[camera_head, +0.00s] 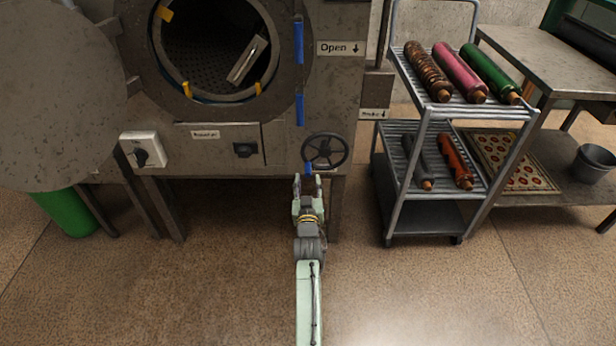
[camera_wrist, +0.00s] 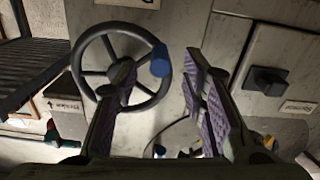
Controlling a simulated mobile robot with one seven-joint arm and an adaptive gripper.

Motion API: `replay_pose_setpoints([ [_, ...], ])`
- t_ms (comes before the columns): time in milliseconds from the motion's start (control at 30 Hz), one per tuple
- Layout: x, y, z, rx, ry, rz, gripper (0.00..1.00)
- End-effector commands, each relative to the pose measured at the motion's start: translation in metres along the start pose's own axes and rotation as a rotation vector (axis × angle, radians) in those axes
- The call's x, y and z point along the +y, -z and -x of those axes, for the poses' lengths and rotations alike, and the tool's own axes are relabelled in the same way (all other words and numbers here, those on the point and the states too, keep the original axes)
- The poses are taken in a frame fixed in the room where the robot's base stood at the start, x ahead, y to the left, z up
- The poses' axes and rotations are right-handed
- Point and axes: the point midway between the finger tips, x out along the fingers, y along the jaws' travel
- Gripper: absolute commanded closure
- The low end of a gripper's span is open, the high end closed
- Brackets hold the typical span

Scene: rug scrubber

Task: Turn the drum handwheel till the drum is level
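The drum handwheel (camera_head: 341,150) is a dark spoked wheel on the lower right front of the grey machine. Its blue knob (camera_head: 308,169) sits at the wheel's lower left. The drum (camera_head: 190,45) shows through the round opening, dark and perforated; I cannot tell whether it is level. My gripper (camera_head: 308,182) is just in front of the knob. In the wrist view, the handwheel (camera_wrist: 84,50) and its knob (camera_wrist: 160,60) show, with the knob between the open fingers (camera_wrist: 158,72). I see gaps beside the knob; the left finger overlaps the wheel in the picture.
The round door (camera_head: 50,90) hangs open at left. A white switch box (camera_head: 140,150) and a dark knob (camera_head: 244,149) are on the machine. A metal cart (camera_head: 420,150) with rolled rugs stands close right of the wheel. A green cylinder (camera_head: 65,210) is at lower left. The front floor is clear.

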Motion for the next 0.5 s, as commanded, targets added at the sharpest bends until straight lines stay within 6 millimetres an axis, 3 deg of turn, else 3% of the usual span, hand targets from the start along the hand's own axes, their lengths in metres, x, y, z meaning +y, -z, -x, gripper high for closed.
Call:
replay_pose_setpoints([
  [200, -0.001, -0.003, -0.037, 0.004, 0.000, 0.002, 0.62],
  [500, 0.000, 0.000, -0.056, 0.001, -0.001, -0.001, 0.62],
])
